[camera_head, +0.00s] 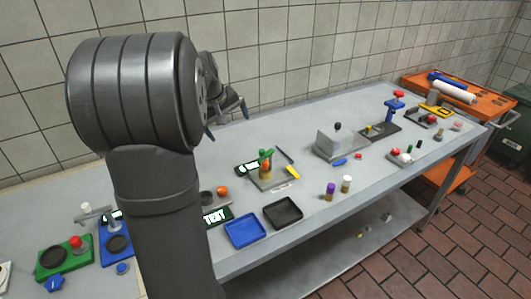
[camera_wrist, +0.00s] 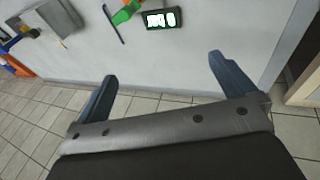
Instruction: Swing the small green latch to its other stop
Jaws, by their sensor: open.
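A small green piece (camera_head: 265,158) that looks like the latch stands with an orange part on a grey plate (camera_head: 268,181) near the middle of the table. Its exact angle and its stops are too small to tell. The green piece also shows at the top edge of the wrist view (camera_wrist: 122,13), partly cut off. My gripper (camera_head: 226,121) is partly hidden behind my own arm in the head view, above the table's wall side. In the wrist view my gripper (camera_wrist: 163,68) has its blue fingers wide apart and empty, well away from the green piece.
A green-lit display (camera_head: 247,168) and a dark rod (camera_head: 285,155) flank the green piece. A grey box (camera_head: 337,146) stands to its right. Blue (camera_head: 246,231) and black (camera_head: 283,213) trays lie in front. The tiled wall bounds the far side.

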